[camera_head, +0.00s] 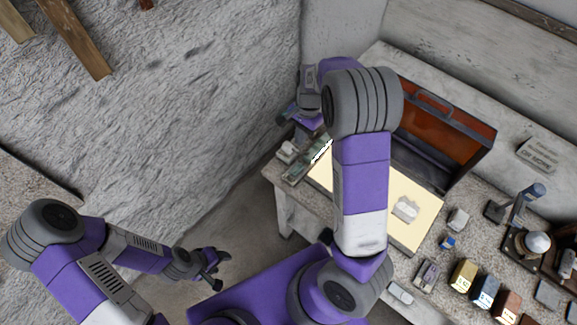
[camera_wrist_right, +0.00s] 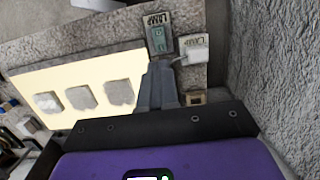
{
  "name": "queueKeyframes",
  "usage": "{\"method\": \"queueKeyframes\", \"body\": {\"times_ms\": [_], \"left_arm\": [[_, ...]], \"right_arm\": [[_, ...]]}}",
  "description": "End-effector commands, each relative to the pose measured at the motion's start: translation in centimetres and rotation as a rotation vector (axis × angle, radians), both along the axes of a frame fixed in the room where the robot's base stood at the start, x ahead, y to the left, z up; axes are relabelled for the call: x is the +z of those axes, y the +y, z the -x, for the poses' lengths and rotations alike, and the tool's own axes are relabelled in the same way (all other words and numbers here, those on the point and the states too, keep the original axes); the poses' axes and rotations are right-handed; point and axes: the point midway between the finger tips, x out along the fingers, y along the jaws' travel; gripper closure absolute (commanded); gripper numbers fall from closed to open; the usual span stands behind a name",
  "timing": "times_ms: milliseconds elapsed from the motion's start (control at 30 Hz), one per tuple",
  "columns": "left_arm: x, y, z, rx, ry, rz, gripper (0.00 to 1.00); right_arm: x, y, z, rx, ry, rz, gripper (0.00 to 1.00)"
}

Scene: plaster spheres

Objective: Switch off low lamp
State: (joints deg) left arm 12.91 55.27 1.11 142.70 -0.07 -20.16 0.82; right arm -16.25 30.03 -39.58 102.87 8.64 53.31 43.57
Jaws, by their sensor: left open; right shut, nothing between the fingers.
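A glowing cream panel (camera_wrist_right: 75,85) lies on the worktop in the right wrist view, with pale blocks on it; part of the panel (camera_head: 425,215) shows in the head view behind my right arm. A greenish plate (camera_wrist_right: 157,33) marked LAMP and a white switch-like piece (camera_wrist_right: 196,49), also with lettering, sit beyond the panel's edge. My right gripper (camera_wrist_right: 162,68) is shut and empty, its fingertips just below the greenish plate and left of the white piece. Whether it touches either is unclear. My left gripper (camera_head: 220,270) is open and empty, away from the table.
An open red-brown case (camera_head: 445,130) stands behind the panel. Small coloured blocks (camera_head: 464,275), a desk-lamp-like stand (camera_head: 525,200) and a sign (camera_head: 540,153) are at the right. Rough stone wall (camera_head: 190,90) rises at the left. Floor between wall and table is clear.

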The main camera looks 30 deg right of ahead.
Motion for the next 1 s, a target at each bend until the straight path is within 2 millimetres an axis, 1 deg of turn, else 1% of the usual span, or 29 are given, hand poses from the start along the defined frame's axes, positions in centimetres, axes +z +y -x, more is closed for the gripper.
{"method": "queueKeyframes", "body": {"times_ms": [67, 333, 467, 567, 900, 1000], "left_arm": [[-0.1, 0.0, 0.0, -0.001, 0.0, 0.0, 0.47], [0.0, 0.0, 0.0, -0.001, -0.001, 0.001, 0.47], [-0.1, 0.0, 0.0, -0.001, -0.001, 0.001, 0.47], [-0.4, 0.0, 0.0, -0.001, 0.0, 0.0, 0.47], [-1.6, 0.0, 0.0, -0.001, 0.0, 0.0, 0.47], [-1.8, 0.0, 0.0, -0.001, 0.0, 0.0, 0.47]], "right_arm": [[0.1, -0.3, 0.1, -0.005, 0.0, -0.004, 1.0], [0.1, -0.2, 0.1, -0.002, 0.001, -0.004, 1.0], [-0.8, 0.0, 0.1, -0.001, 0.004, -0.004, 1.0], [-2.2, 0.2, 0.3, -0.001, 0.005, -0.004, 1.0], [-9.4, 1.4, 0.8, -0.002, 0.007, -0.003, 1.0], [-11.1, 1.6, 0.9, -0.001, 0.006, -0.003, 1.0]]}}
